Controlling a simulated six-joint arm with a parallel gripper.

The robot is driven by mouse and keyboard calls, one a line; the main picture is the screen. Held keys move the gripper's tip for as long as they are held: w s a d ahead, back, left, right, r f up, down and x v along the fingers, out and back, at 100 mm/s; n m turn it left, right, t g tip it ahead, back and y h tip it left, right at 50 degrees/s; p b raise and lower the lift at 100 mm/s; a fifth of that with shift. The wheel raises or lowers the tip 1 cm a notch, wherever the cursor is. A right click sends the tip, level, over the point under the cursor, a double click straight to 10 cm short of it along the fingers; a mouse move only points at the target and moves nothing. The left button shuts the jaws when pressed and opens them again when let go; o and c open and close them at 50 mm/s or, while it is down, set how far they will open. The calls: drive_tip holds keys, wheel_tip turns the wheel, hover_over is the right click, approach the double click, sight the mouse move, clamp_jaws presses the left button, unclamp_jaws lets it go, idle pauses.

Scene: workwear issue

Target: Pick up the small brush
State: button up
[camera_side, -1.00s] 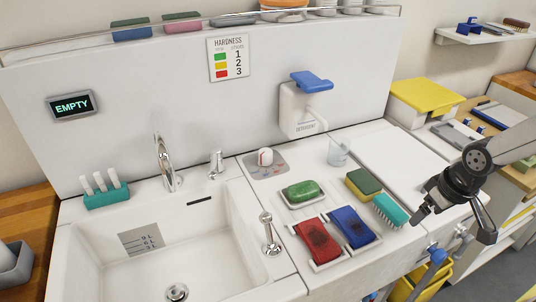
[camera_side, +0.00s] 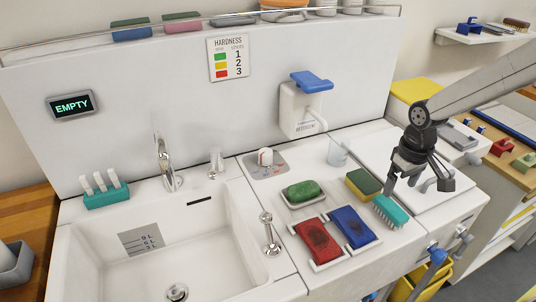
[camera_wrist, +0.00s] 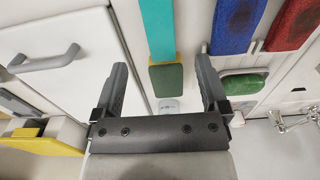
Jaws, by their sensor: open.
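The small brush, a teal block with pale bristles (camera_side: 394,210), lies near the front edge of the white counter, right of the blue block. In the wrist view the teal brush (camera_wrist: 157,30) shows ahead of the fingers, roughly in line with the gap between them; its far end is cut off by the frame. My gripper (camera_side: 414,187) is open and points down above the counter, close to the brush and slightly to its right and behind. In the wrist view the gripper's two fingers (camera_wrist: 160,72) are spread with nothing held between them.
A green-and-yellow sponge (camera_side: 363,183) lies just behind the brush. Red (camera_side: 317,240) and blue (camera_side: 352,226) blocks sit in holders to the left, with green soap (camera_side: 303,190) behind. A clear beaker (camera_side: 338,154) stands farther back. The sink (camera_side: 100,262) is at left.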

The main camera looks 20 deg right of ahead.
sight(392, 206)
drive_tip(key=shift+w, duration=0.35)
drive_tip(key=shift+f, duration=0.15)
drive_tip(key=shift+f, duration=1.2)
drive_tip(key=f, duration=0.3)
drive_tip(key=shift+s+f, duration=0.15)
drive_tip(key=shift+s, duration=0.1)
drive_tip(key=shift+f, duration=0.9)
